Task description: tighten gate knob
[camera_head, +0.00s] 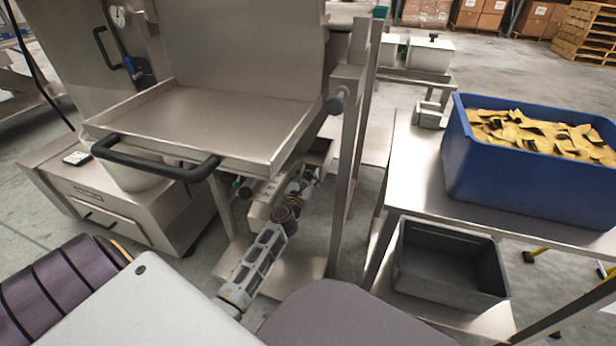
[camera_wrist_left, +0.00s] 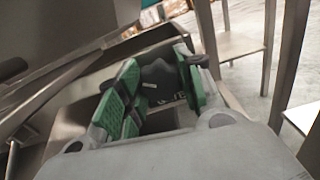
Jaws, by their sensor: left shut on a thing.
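My left gripper (camera_head: 311,173) reaches in low under the steel hopper tray, beside the upright post. In the left wrist view its green-padded fingers (camera_wrist_left: 156,92) are closed around a dark, lobed knob (camera_wrist_left: 158,73), which I take for the gate knob. The knob sits between the pads and is partly covered by them. In the head view the knob is hidden by the gripper and the tray, and how tight it is cannot be seen. My right gripper is not in view.
The steel tray (camera_head: 200,125) with its black bar handle (camera_head: 155,165) overhangs my left arm. A steel post (camera_head: 347,170) stands close to its right. A blue bin (camera_head: 510,170) of yellow pieces is on the right table, with a grey bin (camera_head: 450,270) below.

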